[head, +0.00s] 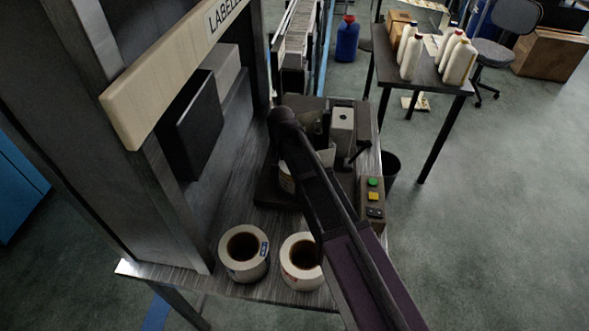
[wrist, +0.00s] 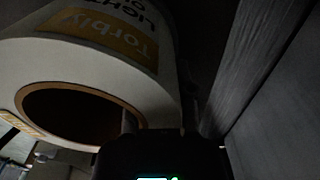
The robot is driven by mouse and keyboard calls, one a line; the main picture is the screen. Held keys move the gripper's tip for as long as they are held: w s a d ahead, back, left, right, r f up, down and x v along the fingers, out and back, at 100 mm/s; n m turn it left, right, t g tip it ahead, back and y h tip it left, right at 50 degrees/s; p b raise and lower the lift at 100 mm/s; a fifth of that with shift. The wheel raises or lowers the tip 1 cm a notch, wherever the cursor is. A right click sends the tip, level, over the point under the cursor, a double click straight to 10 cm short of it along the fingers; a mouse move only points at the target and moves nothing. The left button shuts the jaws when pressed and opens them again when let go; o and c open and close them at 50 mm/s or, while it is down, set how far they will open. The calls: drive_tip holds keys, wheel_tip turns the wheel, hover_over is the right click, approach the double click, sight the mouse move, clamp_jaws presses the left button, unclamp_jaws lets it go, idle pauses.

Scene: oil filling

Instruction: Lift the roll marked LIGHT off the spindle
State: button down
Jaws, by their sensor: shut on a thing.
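The roll marked LIGHT (wrist: 60,62) fills the upper left of the wrist view, with a yellow label band and dark letters upside down. Its open core shows a brown rim and a dark inside. My gripper (wrist: 150,125) is shut on the roll's wall, one finger at the core's edge. In the head view a part of a white roll (head: 287,181) shows beside the labelling machine (head: 342,128), behind my arm. My gripper is hidden there. I cannot tell whether the roll is still around the spindle, which I do not see.
Two other white rolls, one at the left (head: 243,253) and one partly behind my arm (head: 301,262), stand on the bench's front. A dark upright frame (head: 165,200) rises close on the left. A button box (head: 373,198) sits at the bench's right edge.

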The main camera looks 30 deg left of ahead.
drive_tip(key=shift+r, duration=0.15)
wheel_tip(320, 180, up, 10)
drive_tip(key=p, duration=1)
drive_tip(key=shift+f, duration=0.2)
